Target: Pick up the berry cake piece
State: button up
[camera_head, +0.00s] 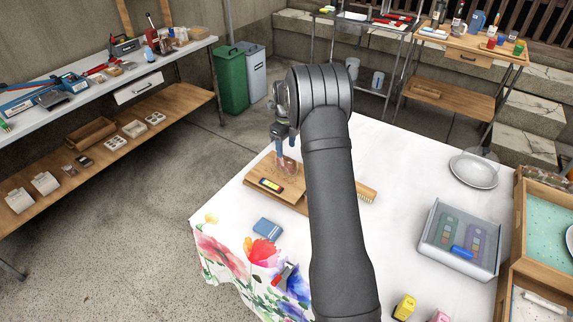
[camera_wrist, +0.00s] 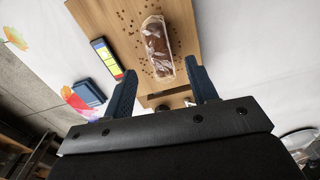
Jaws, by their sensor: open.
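The likely berry cake piece (camera_wrist: 157,48) is a brown, elongated piece in clear wrapping on a wooden board (camera_wrist: 205,30). In the head view the wrapped piece (camera_head: 288,165) shows just below my gripper (camera_head: 284,147), with its details too small to make out. My gripper is open and points down over the board. In the wrist view its two dark blue fingers (camera_wrist: 160,68) stand apart, one to each side of the near end of the piece. Nothing is between them in their grip. Dark crumbs lie on the board around the piece.
A small device with a coloured face (camera_head: 271,185) lies on the board's left part. A grey bin (camera_head: 432,250) and a plate (camera_head: 474,170) stand right. The white tabletop between is clear.

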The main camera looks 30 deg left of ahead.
aim_at(286, 158)
notch_tip(286, 158, down, 8)
jog(key=shift+d+r, duration=0.1)
jog(key=shift+d, duration=0.05)
jog(key=c, duration=0.7)
